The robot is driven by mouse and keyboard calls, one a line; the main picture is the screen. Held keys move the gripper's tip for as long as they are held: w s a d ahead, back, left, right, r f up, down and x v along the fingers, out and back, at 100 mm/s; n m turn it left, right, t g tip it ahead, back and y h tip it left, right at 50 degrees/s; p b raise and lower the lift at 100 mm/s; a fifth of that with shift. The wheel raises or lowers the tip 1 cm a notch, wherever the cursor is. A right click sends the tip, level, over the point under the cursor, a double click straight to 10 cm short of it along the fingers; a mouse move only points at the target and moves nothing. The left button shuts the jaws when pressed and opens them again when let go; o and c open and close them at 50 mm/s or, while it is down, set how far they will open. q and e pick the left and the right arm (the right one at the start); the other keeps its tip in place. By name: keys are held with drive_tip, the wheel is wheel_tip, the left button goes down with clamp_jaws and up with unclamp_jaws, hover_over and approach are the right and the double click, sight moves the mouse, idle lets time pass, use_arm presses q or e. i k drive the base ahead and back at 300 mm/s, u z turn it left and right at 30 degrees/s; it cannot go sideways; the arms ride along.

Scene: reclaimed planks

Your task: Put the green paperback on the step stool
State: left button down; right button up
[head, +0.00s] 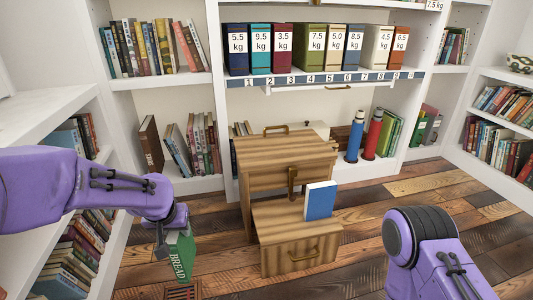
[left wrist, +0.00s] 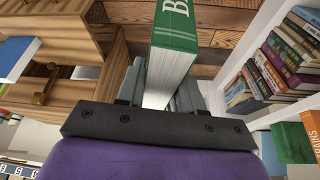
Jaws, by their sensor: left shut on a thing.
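The green paperback (head: 180,257), with "BREAD" on it, hangs from my left gripper (head: 174,226), to the left of the wooden step stool (head: 275,218) and apart from it. In the left wrist view the green paperback (left wrist: 174,40) sits between the two grey fingers of my left gripper (left wrist: 158,92), which is shut on it. The step stool (left wrist: 60,90) shows there at the left. It has a higher top and a lower front step. My right arm shows at the lower right of the head view, but its gripper does not.
A blue book (head: 320,200) stands on the lower step's right side. Blue (head: 355,136) and red (head: 373,135) cylinders stand behind the stool at right. White bookshelves surround the plank floor. A floor grate (head: 183,291) lies below the green paperback.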

sight(291, 148)
drive_tip(key=u, duration=0.7)
drive_tip(key=i, duration=0.55)
drive_tip(key=z, duration=1.35)
